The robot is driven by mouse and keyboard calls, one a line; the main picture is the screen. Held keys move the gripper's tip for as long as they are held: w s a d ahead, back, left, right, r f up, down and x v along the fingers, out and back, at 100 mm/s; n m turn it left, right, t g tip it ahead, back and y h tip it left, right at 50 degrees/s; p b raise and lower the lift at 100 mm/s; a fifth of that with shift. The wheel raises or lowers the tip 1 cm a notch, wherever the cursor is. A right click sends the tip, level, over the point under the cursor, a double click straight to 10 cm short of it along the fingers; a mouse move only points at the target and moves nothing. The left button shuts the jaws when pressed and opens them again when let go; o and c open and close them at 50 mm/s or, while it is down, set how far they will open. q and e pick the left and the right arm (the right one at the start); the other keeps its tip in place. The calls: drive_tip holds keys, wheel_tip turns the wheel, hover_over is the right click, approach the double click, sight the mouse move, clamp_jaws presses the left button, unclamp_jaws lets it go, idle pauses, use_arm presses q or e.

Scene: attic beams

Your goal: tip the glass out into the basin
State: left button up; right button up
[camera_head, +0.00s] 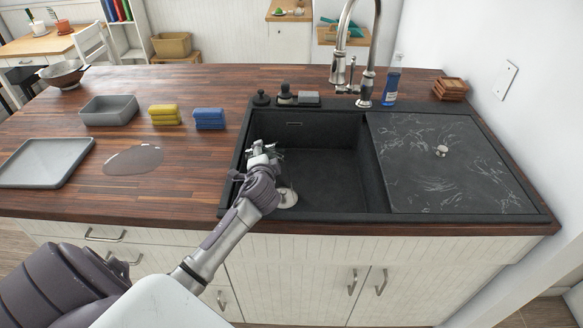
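The dark basin (325,178) is set into the wooden counter, with a round metal drain (288,198) in its floor. My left gripper (261,152) is over the left part of the basin, near its left wall, with its fingers pointing away from me. The fingers are small and partly hidden behind the gripper's own body, so I cannot tell whether they are open or shut. I cannot make out a glass in this view, in the gripper or on the counter. My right gripper is not in view.
A tall faucet (367,72) and a blue bottle (392,80) stand behind the basin. A dark lid (430,165) covers the sink's right side. Left on the counter are blue cloths (209,118), yellow cloths (164,114), a grey tub (109,117), a tray (45,174) and a wet-looking patch (134,159).

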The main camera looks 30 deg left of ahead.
sight(269, 155)
use_arm(q)
drive_tip(key=shift+r+m, duration=0.25)
drive_tip(key=shift+m, duration=0.05)
drive_tip(key=shift+w+d+r+m+y+b, duration=0.25)
drive_tip(key=shift+d+r+m+y+b, duration=0.25)
drive_tip(key=shift+d+m, duration=0.15)
idle(0.9)
drive_tip(key=shift+d+r+m+y, duration=0.25)
drive_tip(key=shift+r+m+y, duration=0.25)
drive_tip(key=shift+m, duration=0.35)
idle(0.6)
